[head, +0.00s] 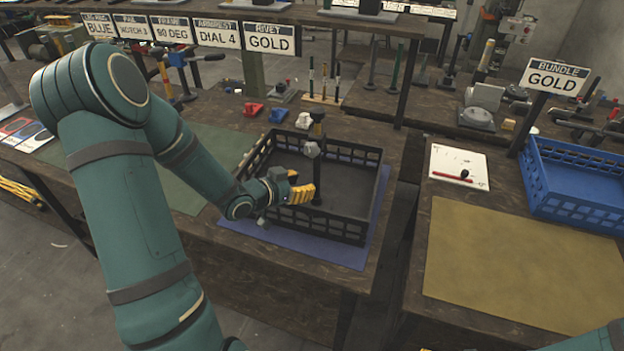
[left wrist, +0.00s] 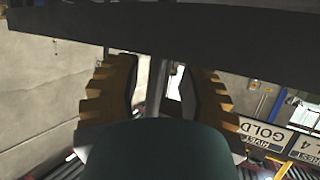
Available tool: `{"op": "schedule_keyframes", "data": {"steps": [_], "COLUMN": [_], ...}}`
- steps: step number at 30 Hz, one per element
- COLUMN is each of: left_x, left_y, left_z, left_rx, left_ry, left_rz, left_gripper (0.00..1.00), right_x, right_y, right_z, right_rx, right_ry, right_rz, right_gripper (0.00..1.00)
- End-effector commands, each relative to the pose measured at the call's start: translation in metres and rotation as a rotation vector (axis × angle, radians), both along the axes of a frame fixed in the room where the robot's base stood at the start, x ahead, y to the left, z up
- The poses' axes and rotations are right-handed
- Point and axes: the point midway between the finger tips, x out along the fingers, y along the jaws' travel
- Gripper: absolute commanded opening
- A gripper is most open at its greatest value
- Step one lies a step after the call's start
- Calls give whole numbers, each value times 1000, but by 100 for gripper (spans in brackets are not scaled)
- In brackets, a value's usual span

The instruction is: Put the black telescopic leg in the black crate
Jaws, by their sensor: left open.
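The black telescopic leg (head: 317,170) stands nearly upright inside the black crate (head: 345,230), with a grey clamp partway up and a dark knob on top. My left gripper (head: 304,183) is over the crate, its yellow-padded fingers open beside the leg's lower part. In the left wrist view the open fingers (left wrist: 165,90) stand apart with a grey rod showing between them. A dark bar (left wrist: 160,22) crosses the top of that view; I cannot tell if it is the leg. I cannot tell whether the fingers touch the leg.
The crate sits on a blue mat (head: 335,253) on the wooden bench. Red and blue small parts and a tool rack (head: 322,100) stand behind it. A blue crate (head: 575,185) and a bare tan mat (head: 520,265) are on the right bench, across a gap.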

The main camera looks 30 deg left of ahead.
Motion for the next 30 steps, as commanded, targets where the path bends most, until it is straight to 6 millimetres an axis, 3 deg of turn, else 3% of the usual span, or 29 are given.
{"op": "schedule_keyframes", "data": {"steps": [6, 12, 30], "left_x": [-37, -53, -56], "left_y": [10, 14, 14], "left_z": [17, 23, 23], "left_rx": [1, -1, -1], "left_ry": [0, -1, -1], "left_rz": [3, 1, 0], "left_gripper": [41, 41, 41], "right_x": [-1, -1, -1], "right_y": [0, 0, 0], "right_z": [9, 12, 12], "right_rx": [1, 1, 1], "right_ry": [4, 4, 4], "right_rz": [0, 0, 0], "right_gripper": [70, 70, 70]}}
